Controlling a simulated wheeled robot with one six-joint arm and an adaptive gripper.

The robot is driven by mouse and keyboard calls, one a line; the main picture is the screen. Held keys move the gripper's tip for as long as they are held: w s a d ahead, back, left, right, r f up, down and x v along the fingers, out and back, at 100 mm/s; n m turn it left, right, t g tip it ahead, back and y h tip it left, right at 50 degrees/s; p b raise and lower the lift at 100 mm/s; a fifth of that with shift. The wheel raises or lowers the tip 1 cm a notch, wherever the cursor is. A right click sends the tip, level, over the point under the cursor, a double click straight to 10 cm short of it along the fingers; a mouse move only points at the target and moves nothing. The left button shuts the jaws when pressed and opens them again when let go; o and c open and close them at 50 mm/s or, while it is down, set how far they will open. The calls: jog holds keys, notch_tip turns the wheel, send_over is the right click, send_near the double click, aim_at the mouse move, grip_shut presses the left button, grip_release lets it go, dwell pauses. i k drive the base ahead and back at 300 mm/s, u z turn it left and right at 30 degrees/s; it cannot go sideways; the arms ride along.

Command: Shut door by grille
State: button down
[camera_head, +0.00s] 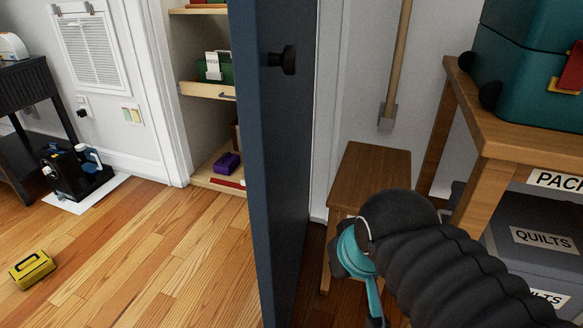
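A dark blue door (276,150) stands open, seen nearly edge-on, in the middle of the view. The white grille (92,48) is on the wall at the left, beside an open shelved closet (207,125) that the door partly hides. My arm, in a black ribbed sleeve, comes in from the lower right. My gripper (362,285), teal and black at its end, points down right of the door, apart from the knob. Its fingers are not clear enough to tell open from shut.
A wooden stool (370,176) stands behind my gripper. At right is a wooden table (500,138) bearing a teal box (528,75), with grey bins (535,238) below. A yellow object (32,269) and a black machine (75,172) are on the left floor. Floor between them and the door is clear.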

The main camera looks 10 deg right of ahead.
aim_at(273, 43)
jog(key=z, duration=0.15)
jog(key=k, duration=0.85)
jog(key=z, duration=0.75)
